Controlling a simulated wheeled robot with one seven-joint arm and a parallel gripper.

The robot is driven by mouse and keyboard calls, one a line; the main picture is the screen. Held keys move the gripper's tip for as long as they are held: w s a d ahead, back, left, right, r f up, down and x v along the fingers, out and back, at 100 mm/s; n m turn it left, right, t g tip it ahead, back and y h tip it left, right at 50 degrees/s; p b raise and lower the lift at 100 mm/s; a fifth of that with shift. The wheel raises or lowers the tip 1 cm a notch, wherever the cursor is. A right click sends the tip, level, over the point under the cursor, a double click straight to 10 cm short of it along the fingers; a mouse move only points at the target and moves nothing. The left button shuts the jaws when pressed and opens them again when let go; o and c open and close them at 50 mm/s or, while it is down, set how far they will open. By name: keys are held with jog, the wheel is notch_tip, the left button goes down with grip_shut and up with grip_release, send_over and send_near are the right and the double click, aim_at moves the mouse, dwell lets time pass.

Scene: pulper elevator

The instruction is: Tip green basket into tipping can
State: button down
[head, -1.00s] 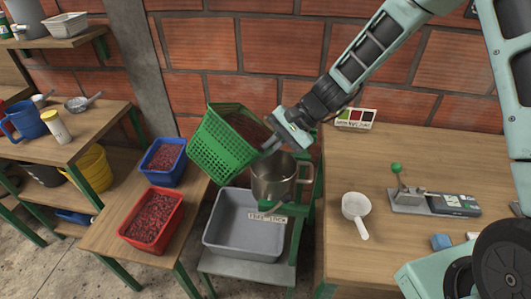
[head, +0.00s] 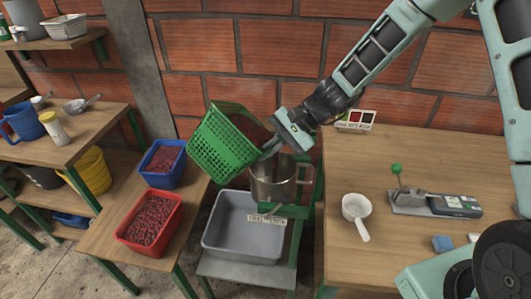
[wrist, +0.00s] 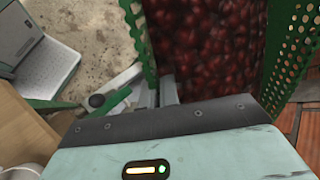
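The green basket (head: 222,146) is a mesh basket, held tilted at the upper left of the metal tipping can (head: 273,190). My gripper (head: 270,149) is shut on the basket's right wall. In the wrist view the fingers (wrist: 167,93) grip the rim of the basket (wrist: 283,50), and dark red cherries (wrist: 205,45) lie inside it. The can stands upright with a handle on its right side. I cannot see into the bottom of the can, and no cherries are seen falling.
A grey bin (head: 243,228) sits below the can on a low stand. A red tray (head: 151,221) and a blue tray (head: 163,162) of cherries stand on the left bench. A white scoop (head: 356,208) and a lever device (head: 430,203) lie on the right table.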

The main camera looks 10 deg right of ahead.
jog(key=shift+d+y+b, duration=0.2)
jog(key=shift+y+b, duration=0.7)
jog(key=shift+b, duration=0.15)
jog(key=shift+d+f, duration=0.1)
jog(key=shift+f, duration=0.1)
jog(key=shift+w+d+f+y+b, duration=0.1)
jog(key=shift+d+f+y+b, duration=0.3)
jog(key=shift+y+b, duration=0.75)
jog(key=shift+f+b, duration=0.15)
jog(key=shift+b, duration=0.15)
jog(key=shift+d+f+g+y+b, duration=0.3)
jog(key=shift+d+f+y+b, duration=0.35)
jog(key=shift+y+b, duration=0.5)
